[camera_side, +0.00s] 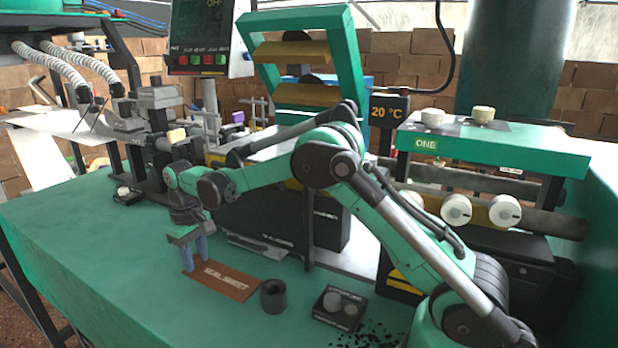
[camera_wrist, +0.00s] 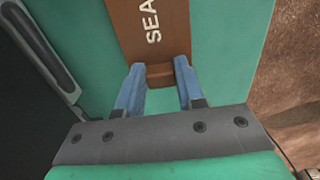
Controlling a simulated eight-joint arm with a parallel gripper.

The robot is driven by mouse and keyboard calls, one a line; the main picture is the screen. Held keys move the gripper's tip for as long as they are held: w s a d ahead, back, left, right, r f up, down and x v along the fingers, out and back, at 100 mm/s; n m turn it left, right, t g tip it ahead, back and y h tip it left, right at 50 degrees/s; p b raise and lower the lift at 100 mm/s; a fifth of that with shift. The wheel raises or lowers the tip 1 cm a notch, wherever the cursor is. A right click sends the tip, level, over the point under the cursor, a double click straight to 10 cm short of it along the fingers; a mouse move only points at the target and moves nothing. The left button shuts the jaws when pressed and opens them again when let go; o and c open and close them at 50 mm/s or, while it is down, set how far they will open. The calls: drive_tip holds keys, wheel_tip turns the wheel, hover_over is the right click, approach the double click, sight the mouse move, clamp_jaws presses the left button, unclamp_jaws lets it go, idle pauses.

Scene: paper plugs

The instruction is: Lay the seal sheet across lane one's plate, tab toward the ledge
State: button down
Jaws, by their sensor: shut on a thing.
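The seal sheet (camera_side: 225,284) is a brown strip with white lettering, at the front of the green table in the side view. It looks flat, and I cannot tell whether it touches the table. My gripper (camera_side: 192,266) points down over its left end. In the wrist view, my gripper's (camera_wrist: 158,68) blue fingers are shut on the near end of the seal sheet (camera_wrist: 150,45), one on each side. A green housing (camera_side: 480,142) at the right bears the sign "ONE". I cannot make out lane one's plate or the ledge for certain.
A dark round cup (camera_side: 274,297) stands just right of the sheet. A black machine (camera_side: 270,218) stands behind the sheet. The table's left front (camera_side: 110,270) is clear.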

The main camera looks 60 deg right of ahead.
sight(197, 266)
drive_tip(key=shift+f, duration=1.9)
drive_tip(key=shift+f, duration=0.15)
drive_tip(key=c, duration=0.5)
unclamp_jaws()
drive_tip(key=shift+c, duration=0.2)
